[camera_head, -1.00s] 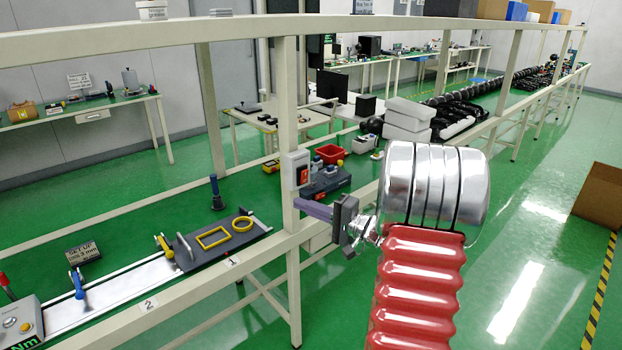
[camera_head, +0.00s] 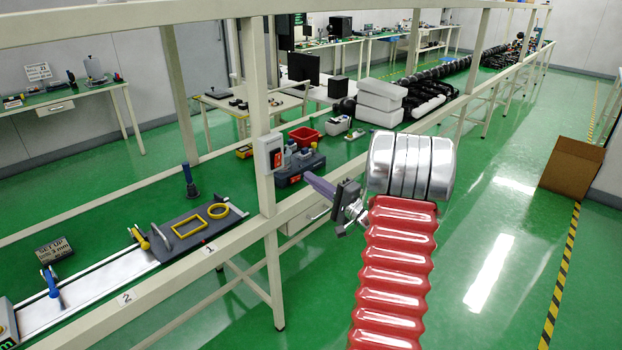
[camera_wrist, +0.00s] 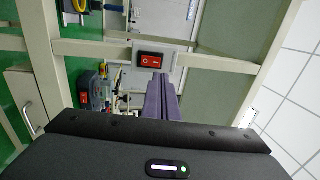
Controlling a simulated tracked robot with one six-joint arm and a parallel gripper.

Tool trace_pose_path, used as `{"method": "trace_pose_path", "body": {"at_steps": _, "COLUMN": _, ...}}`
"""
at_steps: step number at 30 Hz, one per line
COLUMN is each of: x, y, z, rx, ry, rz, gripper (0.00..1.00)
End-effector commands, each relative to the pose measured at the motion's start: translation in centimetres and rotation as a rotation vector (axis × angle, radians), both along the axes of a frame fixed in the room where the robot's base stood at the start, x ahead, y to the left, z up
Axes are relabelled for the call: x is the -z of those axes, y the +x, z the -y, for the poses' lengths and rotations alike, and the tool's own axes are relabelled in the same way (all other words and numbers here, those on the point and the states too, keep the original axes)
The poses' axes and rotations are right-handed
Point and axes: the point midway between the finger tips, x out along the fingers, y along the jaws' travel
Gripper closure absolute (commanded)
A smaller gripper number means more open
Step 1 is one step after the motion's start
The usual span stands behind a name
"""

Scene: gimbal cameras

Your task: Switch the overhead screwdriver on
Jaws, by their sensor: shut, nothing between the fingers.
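A white switch box with a red rocker (camera_head: 277,155) is fixed to a cream upright post of the bench frame. In the wrist view the red rocker (camera_wrist: 149,58) lies just beyond my fingertips, slightly above and left of them. My gripper (camera_head: 309,177) has purple fingers, shut and empty, to the right of and a little below the switch box, with a gap in the picture. The fingers also show in the wrist view (camera_wrist: 158,78). A blue-handled upright tool (camera_head: 188,178), possibly the screwdriver, stands behind the fixture plate. The rocker's position cannot be told.
The post (camera_head: 257,110) and long bench rail (camera_head: 190,267) stand close to my arm. A grey plate with yellow frames (camera_head: 173,240) lies on the left. A red bin (camera_head: 305,137) and a dark tool case (camera_head: 300,168) sit behind the switch.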

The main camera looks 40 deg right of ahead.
Motion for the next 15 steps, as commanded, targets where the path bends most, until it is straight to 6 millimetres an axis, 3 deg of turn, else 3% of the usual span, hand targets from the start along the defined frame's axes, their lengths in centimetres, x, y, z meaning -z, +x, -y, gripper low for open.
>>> {"method": "trace_pose_path", "body": {"at_steps": 15, "x": -1.2, "y": 7.9, "z": -0.3, "rx": -0.003, "ry": -0.001, "rz": 0.000, "gripper": 1.00}}
